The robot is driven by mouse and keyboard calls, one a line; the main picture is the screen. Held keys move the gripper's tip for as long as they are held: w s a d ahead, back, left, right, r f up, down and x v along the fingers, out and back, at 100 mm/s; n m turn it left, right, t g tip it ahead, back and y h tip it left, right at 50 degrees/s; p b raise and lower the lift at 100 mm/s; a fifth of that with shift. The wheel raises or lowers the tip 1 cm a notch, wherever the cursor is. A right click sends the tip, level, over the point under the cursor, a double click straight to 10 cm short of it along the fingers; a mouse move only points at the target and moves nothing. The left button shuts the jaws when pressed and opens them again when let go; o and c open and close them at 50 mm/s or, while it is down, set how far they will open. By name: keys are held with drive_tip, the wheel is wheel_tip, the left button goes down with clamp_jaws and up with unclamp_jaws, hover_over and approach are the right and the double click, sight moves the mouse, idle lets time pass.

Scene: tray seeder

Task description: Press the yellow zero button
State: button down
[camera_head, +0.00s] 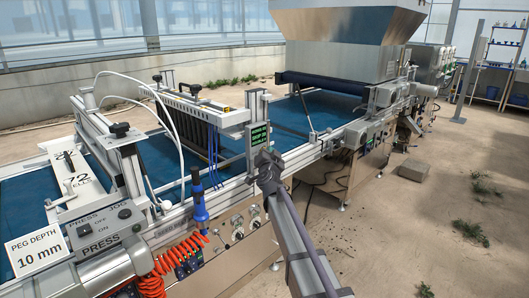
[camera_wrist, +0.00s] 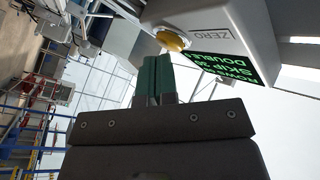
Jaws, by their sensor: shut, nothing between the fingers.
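The yellow zero button (camera_wrist: 173,40) sticks out of a light grey box (camera_wrist: 222,28) marked ZERO in the wrist view. The box's display (camera_wrist: 232,68) shows green text beside the button. My gripper (camera_wrist: 155,57) is shut and empty, its two green fingers side by side. The fingertips are just below and slightly left of the button in the picture; I cannot tell whether they touch it. In the head view my gripper (camera_head: 265,156) is right at the display box (camera_head: 259,134) on the machine's near side. The button is hidden there.
A blue conveyor belt (camera_head: 290,112) runs behind the box, under a metal hopper (camera_head: 345,40). A blue-handled tool (camera_head: 199,200), coiled orange hoses (camera_head: 172,262) and a press switch box (camera_head: 104,228) stand to the left. Concrete floor (camera_head: 420,230) lies open at right.

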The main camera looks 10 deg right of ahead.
drive_tip(key=shift+w+a, duration=0.15)
drive_tip(key=shift+w, duration=0.05)
drive_tip(key=shift+s, duration=0.1)
idle(0.4)
drive_tip(key=shift+s+d, duration=0.55)
drive_tip(key=shift+s, duration=0.1)
drive_tip(key=s+d, duration=0.1)
drive_tip(key=s, duration=0.1)
drive_tip(key=s+d, duration=0.2)
idle(0.3)
idle(0.4)
